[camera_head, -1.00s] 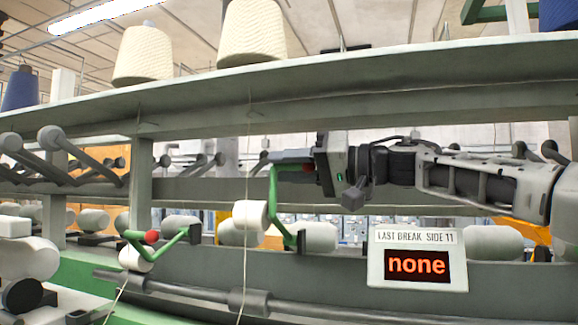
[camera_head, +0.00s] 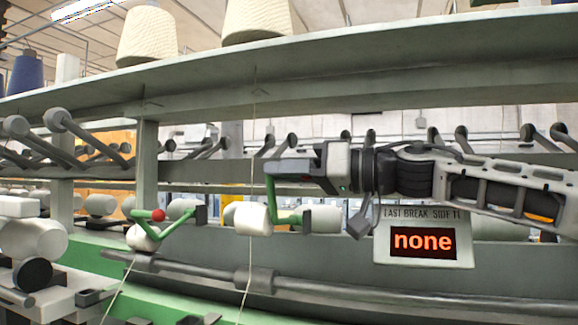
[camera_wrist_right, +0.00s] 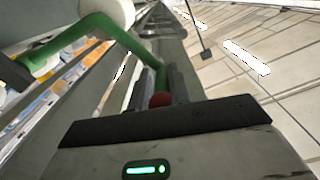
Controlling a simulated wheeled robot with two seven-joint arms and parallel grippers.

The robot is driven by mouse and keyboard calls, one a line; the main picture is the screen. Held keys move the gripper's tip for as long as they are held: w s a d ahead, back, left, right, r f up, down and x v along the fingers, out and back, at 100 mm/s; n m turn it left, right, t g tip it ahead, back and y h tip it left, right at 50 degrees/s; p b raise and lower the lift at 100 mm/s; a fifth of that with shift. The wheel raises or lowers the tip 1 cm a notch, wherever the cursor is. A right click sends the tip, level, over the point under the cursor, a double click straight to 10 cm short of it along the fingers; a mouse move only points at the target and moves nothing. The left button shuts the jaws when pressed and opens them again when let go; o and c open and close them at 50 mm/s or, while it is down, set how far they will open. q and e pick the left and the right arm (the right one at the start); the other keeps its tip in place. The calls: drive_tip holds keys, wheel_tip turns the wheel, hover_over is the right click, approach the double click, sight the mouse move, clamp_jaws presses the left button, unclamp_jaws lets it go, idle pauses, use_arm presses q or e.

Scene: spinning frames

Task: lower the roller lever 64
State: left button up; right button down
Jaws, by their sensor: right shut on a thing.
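A green roller lever (camera_head: 271,192) with a white roller (camera_head: 253,219) at its lower end stands on the machine front, its pivot to the right of the roller. My right gripper (camera_head: 290,168) is shut on its upper end, reaching in from the right. In the right wrist view, the red knob (camera_wrist_right: 160,99) of the green lever (camera_wrist_right: 97,30) sits between the fingers of my right gripper (camera_wrist_right: 162,88). No label number is legible on the lever. My left gripper is not in view.
A second green lever (camera_head: 178,228) with a red knob stands to the left, apart from my gripper. A display (camera_head: 424,241) reading "none" sits just below my right arm. A grey rail (camera_head: 330,288) runs below. Yarn cones stand on the shelf (camera_head: 350,80) above.

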drive_tip(key=shift+s+a, duration=0.15)
drive_tip(key=c, duration=1.4)
unclamp_jaws()
drive_tip(key=shift+r, duration=0.1)
drive_tip(key=shift+c, duration=0.2)
drive_tip(key=shift+d, duration=0.4)
drive_tip(key=b+v, duration=0.2)
drive_tip(key=v, duration=1.3)
drive_tip(key=shift+s+d, duration=0.1)
drive_tip(key=shift+s, duration=0.1)
